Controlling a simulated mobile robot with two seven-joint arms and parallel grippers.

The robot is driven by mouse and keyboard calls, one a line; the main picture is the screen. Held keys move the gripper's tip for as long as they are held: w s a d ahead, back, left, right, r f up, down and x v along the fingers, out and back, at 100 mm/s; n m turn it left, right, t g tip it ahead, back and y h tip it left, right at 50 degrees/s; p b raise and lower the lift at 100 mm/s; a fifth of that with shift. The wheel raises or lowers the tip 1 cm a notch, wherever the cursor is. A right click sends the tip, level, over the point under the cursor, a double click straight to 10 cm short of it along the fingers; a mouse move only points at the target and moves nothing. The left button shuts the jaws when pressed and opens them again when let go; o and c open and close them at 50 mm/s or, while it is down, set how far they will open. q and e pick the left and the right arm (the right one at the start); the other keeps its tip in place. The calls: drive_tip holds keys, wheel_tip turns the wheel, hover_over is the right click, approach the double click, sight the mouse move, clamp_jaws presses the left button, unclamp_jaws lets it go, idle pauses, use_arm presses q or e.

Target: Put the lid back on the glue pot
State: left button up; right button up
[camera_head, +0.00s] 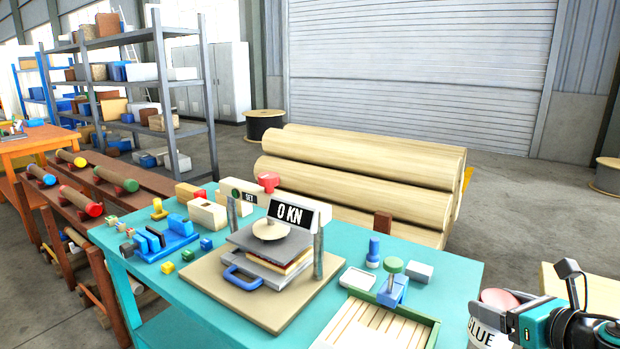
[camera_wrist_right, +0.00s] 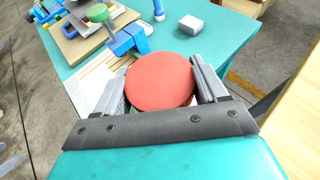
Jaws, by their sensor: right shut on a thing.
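The white glue pot (camera_head: 484,334), with "GLUE" on its side, is at the bottom right of the head view, cut by the frame edge. A round reddish lid (camera_head: 499,299) is at its top; I cannot tell whether it is seated or just above the rim. My right gripper (camera_head: 513,321) comes in from the right against the lid and pot. In the right wrist view the lid (camera_wrist_right: 160,82) lies face-on between the two fingers of the right gripper (camera_wrist_right: 160,85), which is shut on it. The pot is hidden there. My left gripper is in neither view.
The turquoise table (camera_head: 445,265) holds a slatted tray (camera_head: 375,325), a green-topped clamp (camera_head: 392,280), a grey block (camera_head: 419,271) and a press (camera_head: 270,255). A pale wooden surface (camera_head: 595,295) is behind my right arm. Logs (camera_head: 365,170) lie beyond the table.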

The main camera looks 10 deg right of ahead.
drive_tip(key=s+a+m+h, duration=0.1)
drive_tip(key=s+a, duration=0.1)
drive_tip(key=a, duration=0.4)
drive_tip(key=s+a+m+h, duration=0.1)
drive_tip(key=s+a, duration=0.2)
drive_tip(key=a, duration=0.3)
drive_tip(key=shift+s+a+h, duration=0.25)
drive_tip(key=shift+h, duration=0.05)
drive_tip(key=a, duration=0.5)
drive_tip(key=shift+a+r, duration=0.1)
drive_tip(key=shift+a, duration=0.5)
drive_tip(key=shift+s+a+r+n+g+y, duration=0.2)
drive_tip(key=shift+a+n+g+y, duration=0.3)
drive_tip(key=shift+a+n+y, duration=1.35)
drive_tip(key=shift+s+a+r+n+g+y, duration=0.15)
drive_tip(key=shift+a+n+g+y, duration=0.7)
drive_tip(key=shift+a, duration=2.05)
drive_tip(key=shift+s+a+r+n+g+y, duration=0.2)
drive_tip(key=shift+a+n+y, duration=0.9)
drive_tip(key=shift+a+y, duration=0.95)
drive_tip(key=shift+a+f+h, duration=0.1)
drive_tip(key=shift+a+h, duration=0.2)
drive_tip(key=shift+h, duration=0.05)
